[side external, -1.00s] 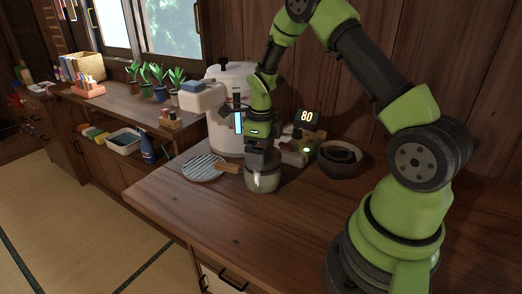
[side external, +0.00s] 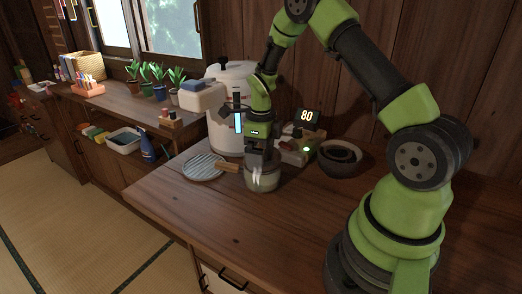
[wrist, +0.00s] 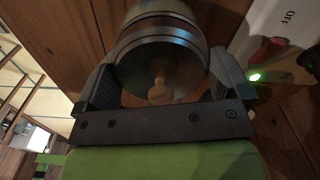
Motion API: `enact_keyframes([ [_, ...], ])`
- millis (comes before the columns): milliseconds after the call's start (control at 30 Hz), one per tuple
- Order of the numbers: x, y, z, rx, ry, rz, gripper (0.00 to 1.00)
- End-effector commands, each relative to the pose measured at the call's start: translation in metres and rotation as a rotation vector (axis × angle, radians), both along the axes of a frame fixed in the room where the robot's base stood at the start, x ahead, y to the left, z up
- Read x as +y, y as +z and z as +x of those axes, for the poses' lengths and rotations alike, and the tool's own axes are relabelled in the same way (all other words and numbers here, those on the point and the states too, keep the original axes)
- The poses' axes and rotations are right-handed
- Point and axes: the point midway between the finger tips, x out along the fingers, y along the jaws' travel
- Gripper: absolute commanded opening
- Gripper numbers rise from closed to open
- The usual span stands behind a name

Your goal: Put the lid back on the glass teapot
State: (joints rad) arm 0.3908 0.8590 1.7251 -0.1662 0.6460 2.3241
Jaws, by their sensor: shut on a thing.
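The glass teapot (side external: 262,181) stands on the wooden counter, with a short wooden handle (side external: 228,167) pointing left. My gripper (side external: 262,160) is directly above it, pointing down, its fingers at the height of the teapot's top. In the wrist view, my gripper (wrist: 160,88) has one finger on each side of a round lid with a small pale knob (wrist: 160,92) in its middle. It is shut on the lid (wrist: 143,72). Banded rims and part of the teapot show beyond it. Whether the lid touches the teapot's rim cannot be told.
A round striped trivet (side external: 203,167) lies left of the teapot. A tall white cooker (side external: 229,110) stands behind. The counter's front is clear.

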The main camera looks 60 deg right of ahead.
Motion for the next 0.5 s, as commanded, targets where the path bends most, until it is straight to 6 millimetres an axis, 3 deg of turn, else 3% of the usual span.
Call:
enact_keyframes([
  [433,0.0,-0.0005,0.0,0.0,0.0,0.0,0.72],
  [467,0.0,-0.0005,0.0,0.0,0.0,0.0,0.97],
  [500,0.0,-0.0005,0.0,0.0,0.0,0.0,1.0],
])
